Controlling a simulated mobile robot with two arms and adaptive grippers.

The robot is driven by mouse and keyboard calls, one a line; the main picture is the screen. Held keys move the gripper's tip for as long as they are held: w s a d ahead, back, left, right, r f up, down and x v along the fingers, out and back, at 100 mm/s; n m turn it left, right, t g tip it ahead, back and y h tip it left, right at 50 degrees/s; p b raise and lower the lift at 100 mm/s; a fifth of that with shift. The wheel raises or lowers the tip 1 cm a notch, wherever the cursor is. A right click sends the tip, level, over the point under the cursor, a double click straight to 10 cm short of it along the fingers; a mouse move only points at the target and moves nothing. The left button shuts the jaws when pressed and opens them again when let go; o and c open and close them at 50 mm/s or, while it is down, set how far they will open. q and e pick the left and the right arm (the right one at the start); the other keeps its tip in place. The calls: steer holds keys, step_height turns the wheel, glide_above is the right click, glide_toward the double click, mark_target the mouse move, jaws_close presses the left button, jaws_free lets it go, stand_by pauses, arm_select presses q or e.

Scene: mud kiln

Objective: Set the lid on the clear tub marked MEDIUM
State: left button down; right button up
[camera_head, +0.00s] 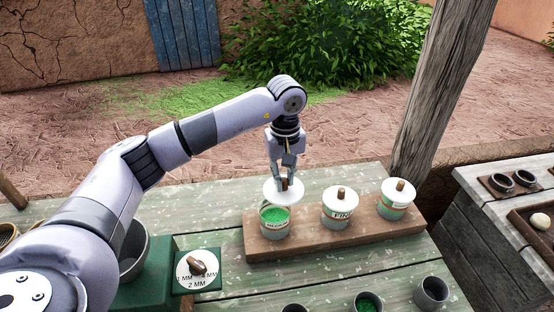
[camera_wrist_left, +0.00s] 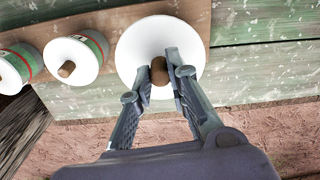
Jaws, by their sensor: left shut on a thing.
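My left gripper (camera_head: 286,177) is shut on the brown knob of a round white lid (camera_head: 275,196). In the left wrist view the fingertips (camera_wrist_left: 161,71) pinch the knob, and the lid (camera_wrist_left: 131,58) spreads below them. In the head view the clear tub marked MEDIUM (camera_head: 275,228) stands upright at the left end of a wooden rack, with green material inside. The lid appears raised above the tub's back part, with green contents visible in front of it. In the wrist view the lid hides the tub. My right gripper is not in view.
The wooden rack (camera_head: 262,250) also holds the FINE tub (camera_head: 337,219) and another tub (camera_head: 392,208), both lidded. A green box with a dial (camera_head: 198,268) stands left. Small cups, including a dark one (camera_head: 432,292), line the front. A wooden post rises behind.

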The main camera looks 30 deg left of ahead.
mark_target(275, 191)
arm_select(q)
steer(key=shift+w+a+f+n+p, duration=0.1)
steer(key=shift+a+f+n+p, duration=0.2)
steer(key=shift+a+n, duration=0.3)
steer(key=shift+w+a+f+n+p, duration=0.1)
steer(key=shift+a+f+n+p, duration=0.2)
steer(key=shift+a+n, duration=0.3)
steer(key=shift+s+a+f, duration=0.15)
steer(key=shift+a+f, duration=0.05)
steer(key=shift+f, duration=0.25)
steer(key=shift+f+b, duration=0.3)
steer(key=f+b, duration=0.2)
steer(key=f, duration=0.2)
steer(key=shift+w+f, duration=0.2)
steer(key=shift+f, duration=0.7)
steer(key=shift+w+f, duration=0.1)
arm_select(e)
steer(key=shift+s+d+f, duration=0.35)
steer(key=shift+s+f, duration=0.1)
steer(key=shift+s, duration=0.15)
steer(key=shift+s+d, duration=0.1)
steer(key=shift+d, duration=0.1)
